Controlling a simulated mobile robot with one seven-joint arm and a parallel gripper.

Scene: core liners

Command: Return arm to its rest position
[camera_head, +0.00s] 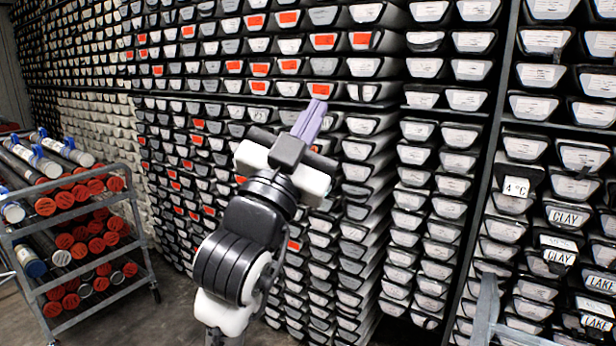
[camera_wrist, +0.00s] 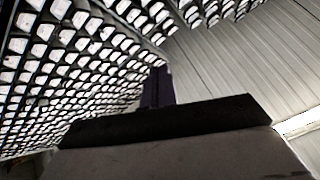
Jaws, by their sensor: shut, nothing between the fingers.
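My gripper (camera_head: 309,120) is raised in front of the wall of stacked core liners (camera_head: 290,65). Its purple fingers are together and empty, pointing up toward the shelves in the head view. My arm rises from the bottom centre, bent, with dark and white links. In the wrist view the dark finger (camera_wrist: 157,88) stands up past the gripper body, with the shelves of liners (camera_wrist: 70,75) to the left and above. I cannot tell whether the fingertips touch a liner; none is held.
A grey cart (camera_head: 70,262) with tubes capped in red and blue stands at the left. A shelf post (camera_head: 480,180) and more labelled liners (camera_head: 580,158) are at the right. A metal rail (camera_head: 486,305) is at the lower right. Floor (camera_head: 175,310) shows beside the cart. A ribbed wall (camera_wrist: 235,60) shows in the wrist view.

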